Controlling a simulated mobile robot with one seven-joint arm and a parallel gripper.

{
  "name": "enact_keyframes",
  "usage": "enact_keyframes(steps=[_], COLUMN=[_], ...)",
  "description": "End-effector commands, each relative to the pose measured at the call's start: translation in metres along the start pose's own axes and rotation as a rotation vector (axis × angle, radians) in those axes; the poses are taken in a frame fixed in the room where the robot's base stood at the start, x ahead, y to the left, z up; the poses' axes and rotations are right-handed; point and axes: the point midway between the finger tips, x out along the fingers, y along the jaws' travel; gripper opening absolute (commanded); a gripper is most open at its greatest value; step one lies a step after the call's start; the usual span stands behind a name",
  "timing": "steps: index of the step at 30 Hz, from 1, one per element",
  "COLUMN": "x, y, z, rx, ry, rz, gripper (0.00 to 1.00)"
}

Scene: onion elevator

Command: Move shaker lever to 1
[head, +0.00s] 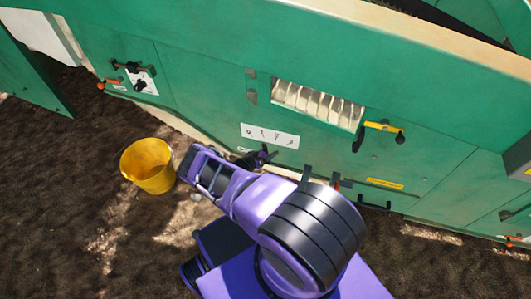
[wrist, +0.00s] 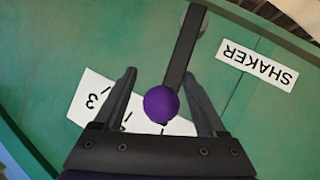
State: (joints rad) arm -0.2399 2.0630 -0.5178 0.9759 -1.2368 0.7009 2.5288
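The shaker lever is a dark bar with a purple ball knob (wrist: 161,104), in the wrist view. It runs from a grey pivot at the top down to the knob, which overlaps the white number plate (wrist: 90,98). The plate also shows in the head view (head: 269,136). The SHAKER label (wrist: 256,65) appears upside down. My gripper (wrist: 160,72) is open, with a finger on each side of the knob and visible gaps. It also shows in the head view (head: 266,156).
The green machine wall (head: 205,85) stands close beyond my arm. A yellow bucket (head: 148,166) stands on the soil at left. A black handle (head: 130,67) is at far left; a yellow-marked handle (head: 383,127) sticks out at right. Bare soil (head: 60,190) lies at left.

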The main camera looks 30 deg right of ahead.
Motion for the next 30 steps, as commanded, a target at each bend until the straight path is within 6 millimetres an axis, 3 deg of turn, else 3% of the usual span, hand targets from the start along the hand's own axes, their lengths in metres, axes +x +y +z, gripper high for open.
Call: enact_keyframes(steps=[19,23,30], x=[-0.009,-0.029,-0.087], y=[-0.006,-0.006,-0.005], z=[-0.002,-0.004,-0.004], rx=[0.001,-0.001,0.0], ry=[-0.002,-0.001,-0.001], rz=[-0.013,-0.015,-0.014], gripper=[0.71,0.71,0.71])
